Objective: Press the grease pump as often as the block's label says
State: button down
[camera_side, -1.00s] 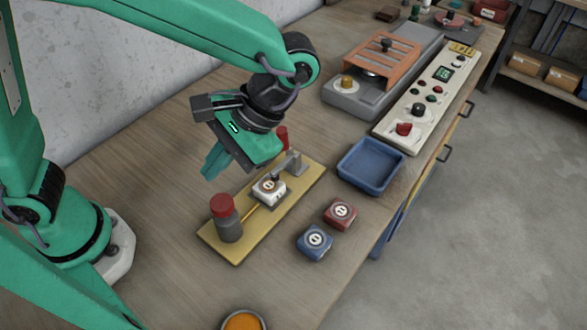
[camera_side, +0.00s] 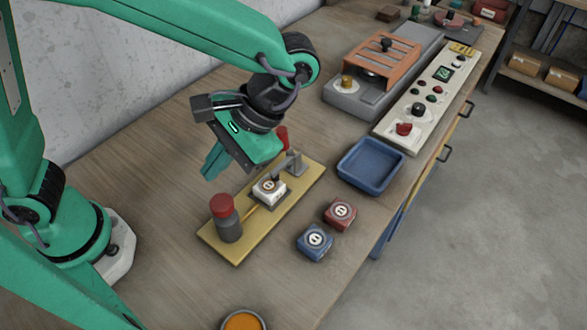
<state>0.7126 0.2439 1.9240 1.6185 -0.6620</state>
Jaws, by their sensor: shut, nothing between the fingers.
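The grease pump (camera_side: 226,218) is a dark grey cylinder with a red cap, standing upright at the near end of a yellow base plate (camera_side: 238,250). A white block (camera_side: 268,191) sits in the middle of the plate under a grey bracket (camera_side: 294,165). The block has a round label on top and marks on its side, too small to read. My gripper (camera_side: 212,165) is shut and empty. It hangs above the left side of the plate, apart from the pump and the block. Part of a second red piece (camera_side: 282,135) shows behind my gripper.
A red block (camera_side: 340,213) and a blue block (camera_side: 314,241) lie right of the plate. A blue tray (camera_side: 346,177) stands behind them. A grey machine (camera_side: 352,103) and a control panel (camera_side: 392,138) are farther back. An orange-filled bowl (camera_side: 243,321) is at the front edge.

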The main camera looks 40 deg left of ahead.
dwell(0.9)
notch_tip(320, 180, up, 4)
jog(key=shift+s+d+f, duration=0.1)
jog(key=shift+f, duration=0.1)
dwell(0.4)
send_near(225, 200)
jog(key=shift+s+a+f, duration=0.6)
jog(key=shift+s, duration=0.2)
jog(key=shift+s+a+f, duration=0.55)
jog(key=shift+s+a, duration=0.05)
jog(key=shift+s, duration=0.2)
jog(key=shift+s+a+f, duration=0.6)
jog(key=shift+s, duration=0.2)
jog(key=shift+w+a+f, duration=0.1)
jog(key=shift+f, duration=0.4)
dwell(0.4)
